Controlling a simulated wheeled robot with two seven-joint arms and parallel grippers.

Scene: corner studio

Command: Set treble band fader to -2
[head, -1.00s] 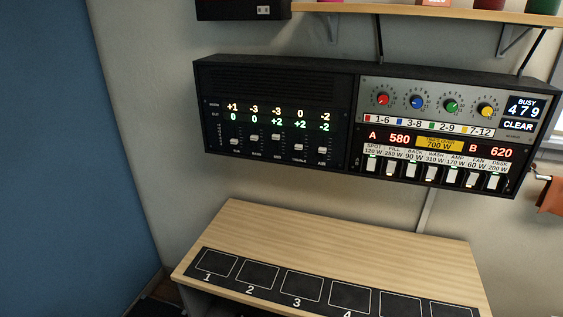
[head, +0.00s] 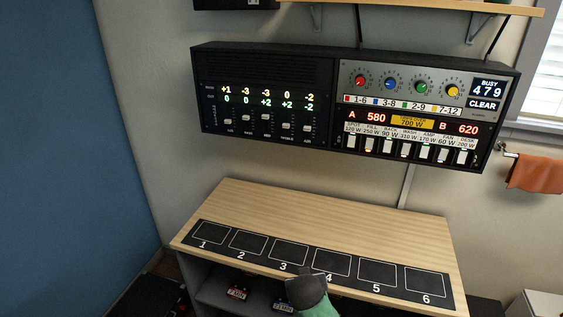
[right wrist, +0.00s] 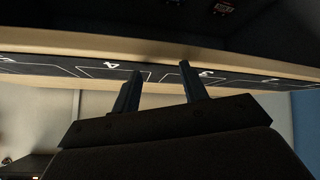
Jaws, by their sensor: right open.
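The fader panel (head: 264,95) hangs on the wall, on the left half of a black console. The treble fader (head: 287,125) is fourth in the row, its white cap low in its slot. Above it the upper readout shows 0 and the lower green one +2. In the right wrist view my right gripper (right wrist: 160,70) is open and empty, its dark fingers near the bench edge around marks 3 and 4, far from the fader. In the head view a dark and green part, seemingly my right arm, shows at the bottom; its fingers are hidden. My left gripper is not in view.
The wooden bench (head: 330,213) below the console has a black strip of numbered squares, all empty. The console's right half has coloured knobs (head: 421,87) and a row of switches (head: 406,149). An orange towel (head: 535,174) hangs at right. A shelf is above.

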